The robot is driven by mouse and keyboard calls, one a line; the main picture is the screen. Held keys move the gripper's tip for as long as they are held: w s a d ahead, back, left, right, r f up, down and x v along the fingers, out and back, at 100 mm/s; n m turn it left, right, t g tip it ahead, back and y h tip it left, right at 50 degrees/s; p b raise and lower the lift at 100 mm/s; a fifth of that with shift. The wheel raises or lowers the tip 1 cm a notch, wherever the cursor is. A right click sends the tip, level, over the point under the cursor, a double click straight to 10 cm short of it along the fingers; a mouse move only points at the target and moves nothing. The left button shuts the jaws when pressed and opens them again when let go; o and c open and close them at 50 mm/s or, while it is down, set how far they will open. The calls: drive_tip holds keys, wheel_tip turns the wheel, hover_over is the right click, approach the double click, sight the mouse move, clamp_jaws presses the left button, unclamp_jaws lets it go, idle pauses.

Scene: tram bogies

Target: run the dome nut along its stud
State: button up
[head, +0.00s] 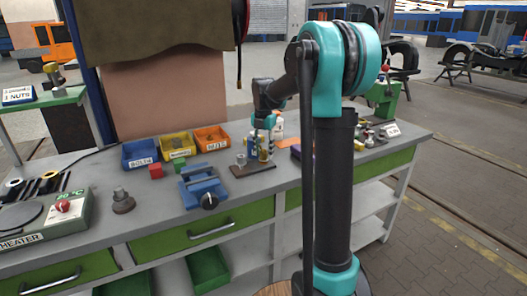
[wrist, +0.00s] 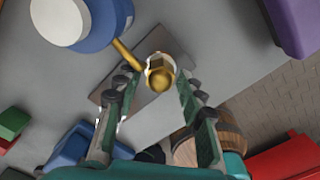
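The brass dome nut (wrist: 161,79) shows in the wrist view with its rounded cap towards the camera. It sits over a dark plate (wrist: 172,45) on the bench. The stud cannot be made out; the nut hides it from above. My gripper (wrist: 157,82) is open, with one finger on each side of the nut and gaps between fingers and nut. In the head view my gripper (head: 264,122) points down over the dark plate (head: 252,170) on the workbench; the nut is too small there to tell clearly.
A blue and white container (wrist: 90,22) stands close to the nut, with a brass rod (wrist: 126,53) beside it. A blue vise (head: 203,187) is left of the plate on the workbench (head: 150,205). Blue (head: 140,154), yellow (head: 177,146) and orange (head: 211,138) bins stand behind.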

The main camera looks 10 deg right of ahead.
clamp_jaws()
drive_tip(key=shift+m, duration=0.4)
